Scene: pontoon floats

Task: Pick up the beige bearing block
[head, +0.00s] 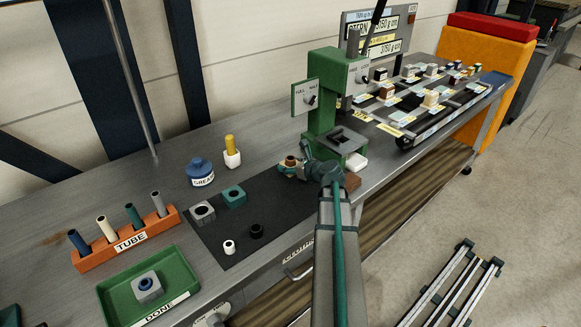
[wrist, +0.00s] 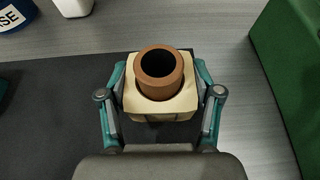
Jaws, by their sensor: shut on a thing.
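The beige bearing block (wrist: 187,103) is between the two fingers of my gripper (wrist: 162,88) in the wrist view, one finger against each side. A brown bushing (wrist: 161,66) with a dark bore stands upright in its top. In the head view the block (head: 284,171) is partly hidden by my gripper (head: 298,169), close to the green press (head: 322,110). I cannot tell whether the block touches the bench.
The dark mat (head: 262,205) holds a grey block (head: 202,213), a teal block (head: 233,196), a white bushing (head: 229,247) and a black bushing (head: 256,231). The grease pot (head: 200,173), tube rack (head: 130,242) and green DONE tray (head: 110,300) stand to the left.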

